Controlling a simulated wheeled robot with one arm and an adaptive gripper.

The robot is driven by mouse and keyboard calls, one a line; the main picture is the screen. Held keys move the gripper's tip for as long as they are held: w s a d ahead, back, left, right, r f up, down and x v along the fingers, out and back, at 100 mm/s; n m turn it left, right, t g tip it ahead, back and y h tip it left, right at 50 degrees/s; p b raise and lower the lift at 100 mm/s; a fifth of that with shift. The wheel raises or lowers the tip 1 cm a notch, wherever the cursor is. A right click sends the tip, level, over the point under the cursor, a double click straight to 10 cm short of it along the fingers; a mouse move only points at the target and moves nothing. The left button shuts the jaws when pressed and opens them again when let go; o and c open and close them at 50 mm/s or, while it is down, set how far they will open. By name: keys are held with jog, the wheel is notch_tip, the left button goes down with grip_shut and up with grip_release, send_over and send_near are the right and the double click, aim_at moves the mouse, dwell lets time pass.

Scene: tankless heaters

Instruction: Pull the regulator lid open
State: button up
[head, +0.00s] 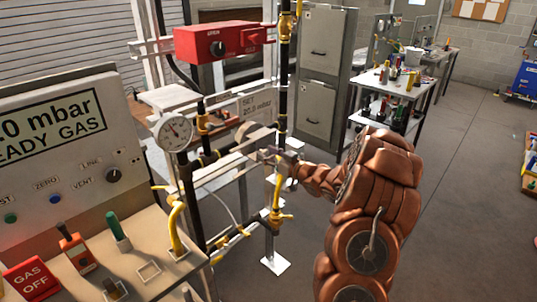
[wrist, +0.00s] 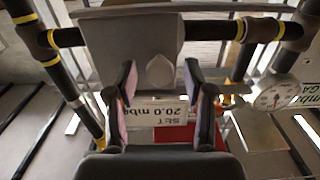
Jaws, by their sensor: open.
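The regulator shows in the wrist view as a grey body (wrist: 130,45) with a raised drop shape on its face, set in a black pipe with yellow bands. In the head view its round beige part (head: 258,136) sits on the pipework, partly hidden behind my gripper (head: 272,155). I cannot make out a separate lid edge or how far the lid is open.
A pressure gauge (head: 174,132) stands left of the regulator, and a red control box (head: 217,42) is above. A vertical black pipe (head: 284,90) runs close to my gripper. A sloped panel (head: 60,150) fills the left. Open floor (head: 460,190) lies to the right.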

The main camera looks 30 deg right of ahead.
jog(key=shift+c, duration=0.3)
grip_shut()
dwell(0.3)
